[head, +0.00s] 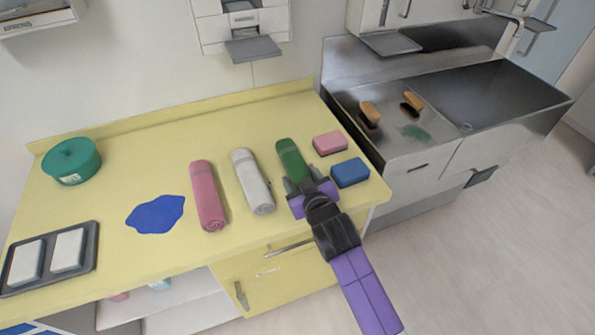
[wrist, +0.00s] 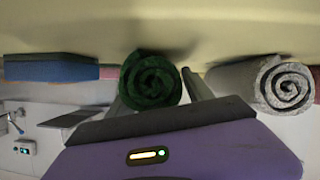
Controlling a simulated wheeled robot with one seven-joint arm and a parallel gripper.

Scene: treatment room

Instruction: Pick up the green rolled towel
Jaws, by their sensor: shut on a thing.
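The green rolled towel (head: 291,158) lies on the right part of the yellow counter, between the white rolled towel (head: 251,180) and the sponges. My gripper (head: 306,186) is at its near end, with one finger on each side, shut on it. In the wrist view, which shows the scene upside down, the spiral end of the green towel (wrist: 152,80) sits between the two fingers. I cannot tell whether it is touching the counter or slightly above it. The gripper hides part of its near end in the head view.
A pink rolled towel (head: 208,195) lies left of the white one. A pink sponge (head: 330,143) and a blue sponge (head: 350,173) lie close on the right. A steel sink (head: 480,95) adjoins the yellow counter (head: 120,150). A blue cloth-like patch (head: 155,214) lies further left.

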